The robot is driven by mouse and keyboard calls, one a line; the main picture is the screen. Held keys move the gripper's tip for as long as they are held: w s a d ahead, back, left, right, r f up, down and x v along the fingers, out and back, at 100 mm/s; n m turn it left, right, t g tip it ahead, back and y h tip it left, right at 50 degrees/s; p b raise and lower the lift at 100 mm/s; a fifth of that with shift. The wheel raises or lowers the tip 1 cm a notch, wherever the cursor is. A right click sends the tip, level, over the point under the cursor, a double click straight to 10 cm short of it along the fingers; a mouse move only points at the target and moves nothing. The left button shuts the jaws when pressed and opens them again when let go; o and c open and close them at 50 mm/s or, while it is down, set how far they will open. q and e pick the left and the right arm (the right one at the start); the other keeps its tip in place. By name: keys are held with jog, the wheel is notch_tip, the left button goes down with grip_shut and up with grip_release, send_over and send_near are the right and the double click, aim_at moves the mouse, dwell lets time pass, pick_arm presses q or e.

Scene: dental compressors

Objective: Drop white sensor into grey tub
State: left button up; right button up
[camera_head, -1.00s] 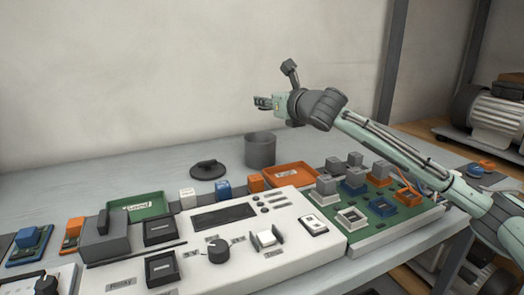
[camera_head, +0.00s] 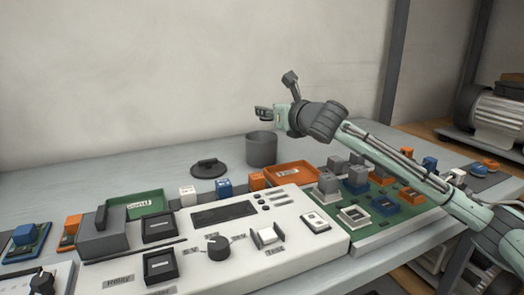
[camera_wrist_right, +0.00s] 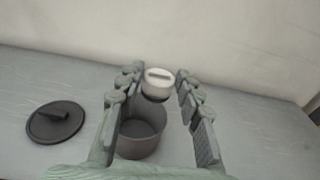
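A round white sensor (camera_wrist_right: 158,83) with a slot on its face sits between the fingertips of my right gripper (camera_wrist_right: 158,74) in the right wrist view. My right gripper appears shut on it. In the head view the gripper (camera_head: 265,113) is above the grey tub (camera_head: 261,150), and the sensor cannot be made out there. The open tub (camera_wrist_right: 140,135) stands upright on the bench, below the fingers in the wrist view. What lies on its floor is not clear. My left gripper is not in view.
A dark round lid (camera_head: 208,168) lies left of the tub. Green (camera_head: 134,205) and orange (camera_head: 290,174) trays, small cubes, a white control panel (camera_head: 200,245) and a green socket board (camera_head: 385,222) fill the front. The bench behind is mostly clear.

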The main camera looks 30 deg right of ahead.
jog(key=o, duration=0.4)
jog(key=s+r, duration=0.2)
jog(key=s, duration=0.9)
jog(key=shift+s+a, duration=0.35)
jog(key=shift+s, duration=0.05)
jog(key=shift+f, duration=0.15)
